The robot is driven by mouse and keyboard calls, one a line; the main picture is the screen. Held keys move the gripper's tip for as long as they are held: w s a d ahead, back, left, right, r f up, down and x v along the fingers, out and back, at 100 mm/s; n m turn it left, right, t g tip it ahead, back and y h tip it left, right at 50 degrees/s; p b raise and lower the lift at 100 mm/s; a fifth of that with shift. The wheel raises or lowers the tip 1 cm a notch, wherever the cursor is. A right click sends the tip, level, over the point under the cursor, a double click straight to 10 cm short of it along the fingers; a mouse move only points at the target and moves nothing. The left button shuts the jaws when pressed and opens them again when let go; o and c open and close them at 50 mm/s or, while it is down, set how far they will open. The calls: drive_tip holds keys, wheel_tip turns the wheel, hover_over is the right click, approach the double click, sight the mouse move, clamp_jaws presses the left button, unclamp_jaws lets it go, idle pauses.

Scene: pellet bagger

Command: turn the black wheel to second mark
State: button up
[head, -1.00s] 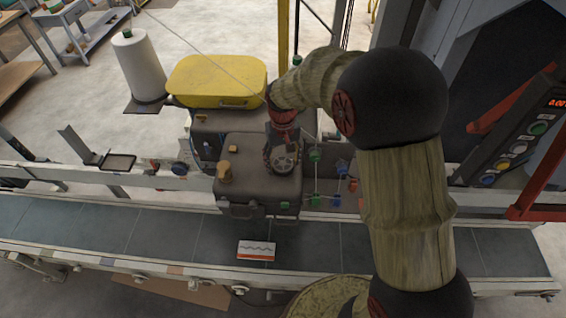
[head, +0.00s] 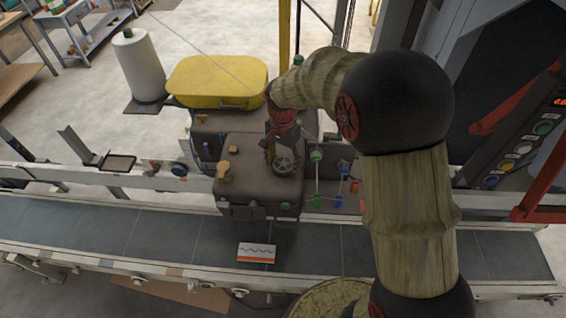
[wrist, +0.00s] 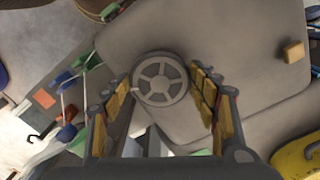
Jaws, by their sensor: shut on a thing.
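The wheel (head: 285,161) is dark grey with spokes and stands on top of a brown-grey machine housing (head: 240,182). In the wrist view the wheel (wrist: 161,79) shows face-on between the two fingers, with a small pale mark at its lower left rim. I cannot make out the second mark on the housing.
A yellow case (head: 217,80) lies behind the housing. A tan knob (head: 223,170) stands left of the wheel. Green and blue fittings (head: 316,156) on thin rods stand close on the right. A conveyor (head: 110,222) runs in front.

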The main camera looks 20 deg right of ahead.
sight(283, 165)
drive_tip(key=shift+m, duration=0.9)
drive_tip(key=o, duration=1.1)
drive_tip(key=shift+o, duration=0.3)
wheel_tip(283, 165, up, 12)
